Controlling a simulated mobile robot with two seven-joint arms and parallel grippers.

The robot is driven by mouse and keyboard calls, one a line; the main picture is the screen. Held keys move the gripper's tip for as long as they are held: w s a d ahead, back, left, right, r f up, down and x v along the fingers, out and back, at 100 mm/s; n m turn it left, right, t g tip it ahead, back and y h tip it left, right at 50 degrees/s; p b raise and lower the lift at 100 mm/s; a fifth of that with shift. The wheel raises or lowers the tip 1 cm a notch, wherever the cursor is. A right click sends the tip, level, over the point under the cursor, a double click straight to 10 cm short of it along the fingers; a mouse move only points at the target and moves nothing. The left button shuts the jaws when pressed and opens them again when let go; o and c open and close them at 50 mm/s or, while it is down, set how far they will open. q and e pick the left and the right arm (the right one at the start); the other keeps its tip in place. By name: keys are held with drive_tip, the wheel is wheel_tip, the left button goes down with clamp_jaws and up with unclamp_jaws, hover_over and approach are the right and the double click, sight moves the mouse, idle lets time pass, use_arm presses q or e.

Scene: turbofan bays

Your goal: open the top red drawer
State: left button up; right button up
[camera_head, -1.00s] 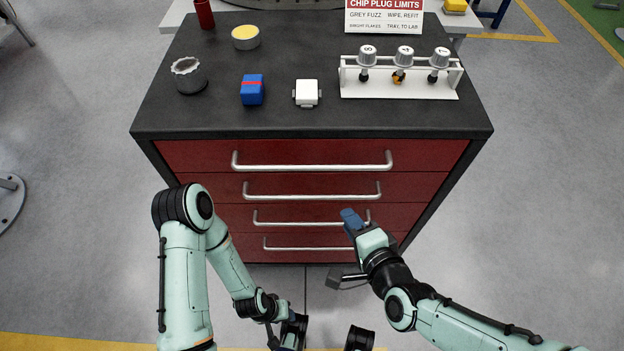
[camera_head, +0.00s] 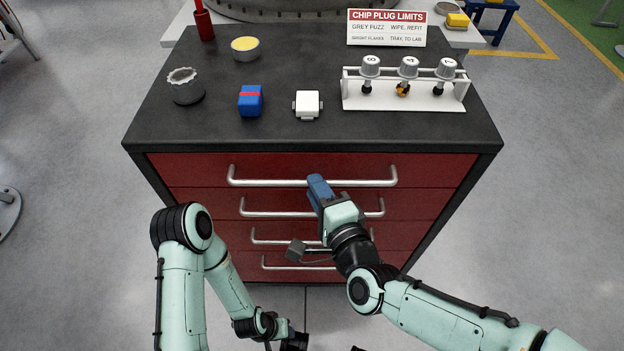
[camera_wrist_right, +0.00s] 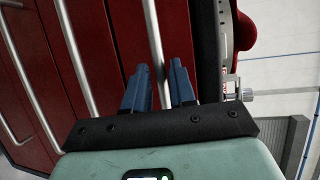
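The top red drawer (camera_head: 270,169) is the uppermost of several drawers in a dark-topped cabinet, and its front looks flush with the cabinet. Its silver bar handle (camera_head: 262,182) runs across the front; in the right wrist view the bar (camera_wrist_right: 153,35) passes between two blue fingers. My right gripper (camera_head: 317,183) is at the middle of this handle. In the right wrist view my right gripper (camera_wrist_right: 159,82) is open, with a finger on each side of the bar and gaps visible. My left gripper (camera_head: 293,340) is low at the bottom edge, partly cut off; its fingers cannot be made out.
Lower drawer handles (camera_head: 275,214) lie below the right gripper. The cabinet top (camera_head: 230,135) holds a blue block (camera_head: 250,100), a white block (camera_head: 308,104), a dark knobbed jar (camera_head: 185,88), a yellow-filled bowl (camera_head: 245,48) and a white plug rack (camera_head: 405,98).

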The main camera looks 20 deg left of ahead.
drive_tip(key=shift+x, duration=1.55)
clamp_jaws()
